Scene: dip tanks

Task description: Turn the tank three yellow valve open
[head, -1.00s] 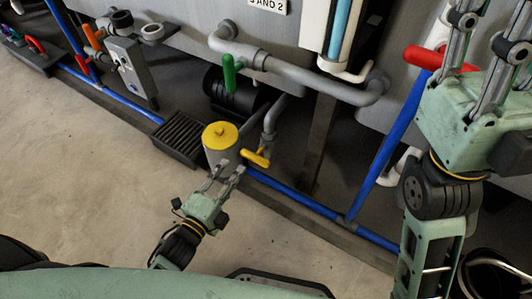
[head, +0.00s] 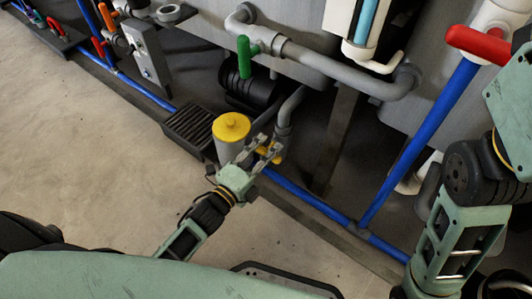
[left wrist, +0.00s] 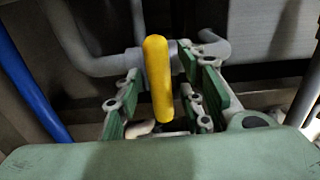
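The yellow valve handle (head: 270,151) is on grey piping low beside a canister with a yellow cap. My left gripper (head: 268,143) is at the handle and hides part of it in the head view. In the left wrist view the yellow handle (left wrist: 158,80) stands upright between the two fingers of my left gripper (left wrist: 163,95). The fingers are open, one on each side, with a gap at the left; whether the right pad touches cannot be told. My right arm is at the right edge of the head view, and its fingertips are out of frame.
The yellow-capped canister (head: 231,128) stands close to my left gripper. A green handle (head: 244,57) and a red handle (head: 478,44) are on other pipes. A blue pipe (head: 310,199) runs low along the tanks. The floor at left is clear.

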